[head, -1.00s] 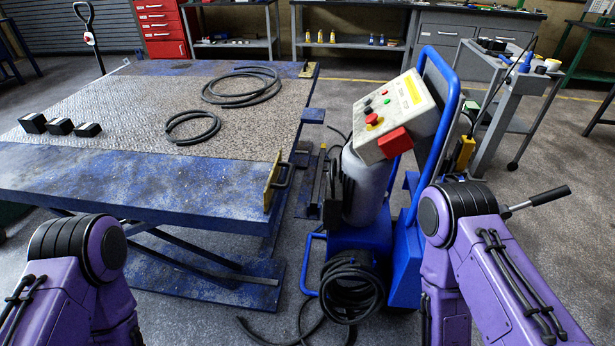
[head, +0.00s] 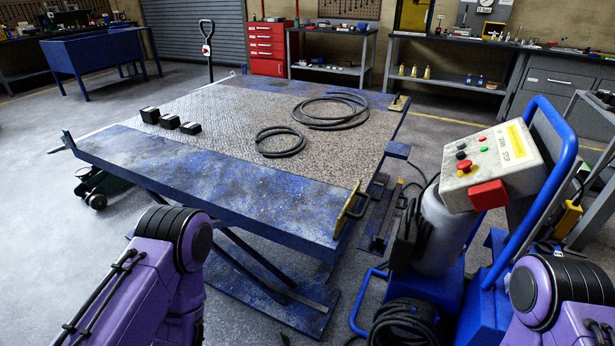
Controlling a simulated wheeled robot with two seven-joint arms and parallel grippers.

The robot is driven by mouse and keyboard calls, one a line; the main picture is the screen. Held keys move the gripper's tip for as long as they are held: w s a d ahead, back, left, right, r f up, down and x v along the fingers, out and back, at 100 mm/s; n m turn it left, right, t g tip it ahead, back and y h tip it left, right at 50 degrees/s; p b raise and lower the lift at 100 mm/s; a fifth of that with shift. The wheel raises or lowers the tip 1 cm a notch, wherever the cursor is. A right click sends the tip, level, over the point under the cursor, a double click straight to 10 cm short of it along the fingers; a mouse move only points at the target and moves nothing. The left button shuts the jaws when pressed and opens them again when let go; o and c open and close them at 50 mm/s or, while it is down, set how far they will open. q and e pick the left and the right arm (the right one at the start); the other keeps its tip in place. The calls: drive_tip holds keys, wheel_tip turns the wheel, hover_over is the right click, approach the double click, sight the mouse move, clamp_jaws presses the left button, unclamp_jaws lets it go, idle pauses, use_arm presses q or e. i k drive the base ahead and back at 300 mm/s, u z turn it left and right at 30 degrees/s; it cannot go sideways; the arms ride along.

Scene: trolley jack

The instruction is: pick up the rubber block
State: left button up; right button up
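Several small black rubber blocks stand in a row at the left of the blue lift table (head: 220,185). The nearest to the left edge is one rubber block (head: 150,115), then a middle rubber block (head: 169,122), then a right one (head: 191,128). They lie on the table's metal top, well beyond my arms. My arms show at the bottom left and bottom right of the head view, but neither gripper is in the picture. Nothing is seen touching the blocks.
Two black hose coils (head: 281,141) (head: 331,110) lie on the table top. A blue pump unit with a control box (head: 491,165) stands at the right, close to my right arm. A trolley jack's handle (head: 207,50) rises behind the table. Floor at the left (head: 50,240) is clear.

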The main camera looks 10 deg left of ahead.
sight(172, 122)
drive_tip(key=u, duration=2.3)
drive_tip(key=i, duration=3.65)
drive_tip(key=z, duration=2.25)
drive_tip(key=i, duration=0.45)
drive_tip(key=z, duration=0.05)
